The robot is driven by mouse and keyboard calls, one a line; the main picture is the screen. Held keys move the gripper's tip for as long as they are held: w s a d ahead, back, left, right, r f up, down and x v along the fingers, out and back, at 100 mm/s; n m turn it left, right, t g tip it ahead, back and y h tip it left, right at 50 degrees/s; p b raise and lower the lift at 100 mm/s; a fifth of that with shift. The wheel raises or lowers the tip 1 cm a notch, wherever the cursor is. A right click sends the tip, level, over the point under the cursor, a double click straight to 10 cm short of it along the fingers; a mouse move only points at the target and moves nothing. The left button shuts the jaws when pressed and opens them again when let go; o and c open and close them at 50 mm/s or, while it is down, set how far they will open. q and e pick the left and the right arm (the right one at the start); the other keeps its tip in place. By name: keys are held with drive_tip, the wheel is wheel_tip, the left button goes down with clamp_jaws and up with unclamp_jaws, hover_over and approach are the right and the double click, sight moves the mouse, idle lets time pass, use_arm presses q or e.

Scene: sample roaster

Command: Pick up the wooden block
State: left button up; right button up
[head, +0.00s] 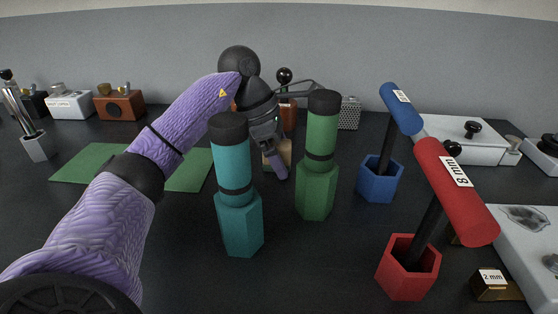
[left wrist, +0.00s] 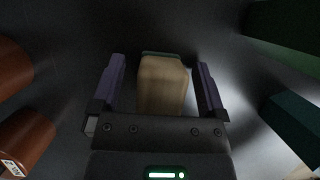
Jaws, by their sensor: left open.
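The wooden block (head: 286,150) is pale tan and stands on the dark table, partly hidden behind my left gripper (head: 277,164) in the head view. In the left wrist view the wooden block (left wrist: 163,88) lies between the two purple fingers of my left gripper (left wrist: 160,68). The fingers are apart, with a dark gap on each side of the block. A green edge shows at the block's far end. My right gripper is in neither view.
A teal canister (head: 234,180) and a green canister (head: 318,150) stand close in front of the gripper. Blue (head: 380,180) and red (head: 408,270) hexagonal holders with handled tools stand to the right. A green mat (head: 88,165) lies to the left.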

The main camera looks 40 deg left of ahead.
use_arm(q)
drive_tip(key=shift+r, duration=0.1)
drive_tip(key=c, duration=0.3)
clamp_jaws()
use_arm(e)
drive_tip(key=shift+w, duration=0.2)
use_arm(q)
drive_tip(key=shift+r, duration=0.25)
wheel_tip(320, 180, up, 10)
drive_tip(key=p, duration=0.6)
drive_tip(key=shift+f, duration=0.25)
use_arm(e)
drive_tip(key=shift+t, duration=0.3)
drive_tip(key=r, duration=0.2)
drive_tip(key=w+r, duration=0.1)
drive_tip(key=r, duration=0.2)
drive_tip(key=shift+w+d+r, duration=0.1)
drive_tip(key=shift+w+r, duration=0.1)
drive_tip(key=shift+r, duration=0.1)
use_arm(q)
drive_tip(key=shift+c, duration=1.9)
unclamp_jaws()
drive_tip(key=c, duration=0.5)
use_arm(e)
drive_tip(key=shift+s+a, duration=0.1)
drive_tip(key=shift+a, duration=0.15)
